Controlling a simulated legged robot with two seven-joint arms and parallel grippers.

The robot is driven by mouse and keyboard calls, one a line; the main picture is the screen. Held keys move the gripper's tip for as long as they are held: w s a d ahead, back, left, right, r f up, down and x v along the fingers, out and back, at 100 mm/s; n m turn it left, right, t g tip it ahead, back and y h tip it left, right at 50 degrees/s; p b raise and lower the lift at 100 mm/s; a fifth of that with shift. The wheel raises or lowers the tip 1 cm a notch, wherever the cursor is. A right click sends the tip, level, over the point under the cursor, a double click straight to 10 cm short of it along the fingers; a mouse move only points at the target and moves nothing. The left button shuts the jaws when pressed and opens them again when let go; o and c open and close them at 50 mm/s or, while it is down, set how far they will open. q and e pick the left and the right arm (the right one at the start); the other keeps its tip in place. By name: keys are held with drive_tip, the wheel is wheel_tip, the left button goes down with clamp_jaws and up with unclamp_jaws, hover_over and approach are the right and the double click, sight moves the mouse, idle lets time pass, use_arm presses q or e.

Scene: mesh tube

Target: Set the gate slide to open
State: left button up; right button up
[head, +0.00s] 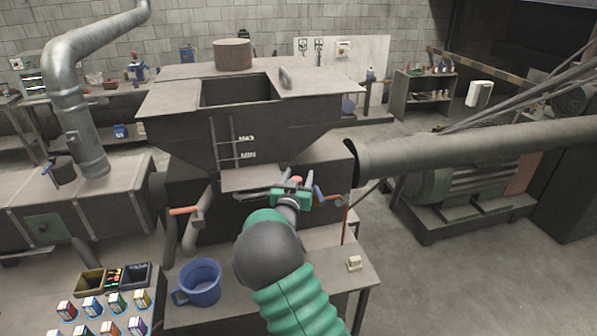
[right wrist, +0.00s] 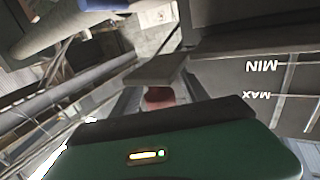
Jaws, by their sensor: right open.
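A big grey hopper (head: 240,125) stands in the middle of the head view, with MIN and MAX marks on its sloped front. Under its outlet is a flat grey gate part (head: 255,179), and a small red knob (head: 297,181) shows just beyond my right gripper (head: 291,190). My right gripper is open and reaches up to the knob from the front. In the right wrist view the red knob (right wrist: 158,97) lies ahead of the green gripper body, below a grey plate (right wrist: 155,69). I cannot tell whether the fingers touch it. My left gripper is not in view.
An orange-handled valve (head: 184,211) is left of the outlet, and a blue handle (head: 319,196) is close right of my gripper. A blue mug (head: 198,283) stands on the front bench. A large pipe (head: 470,150) runs at the right.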

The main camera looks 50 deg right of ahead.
drive_tip(key=shift+r, duration=0.1)
drive_tip(key=shift+a, duration=0.2)
drive_tip(key=c, duration=1.1)
clamp_jaws()
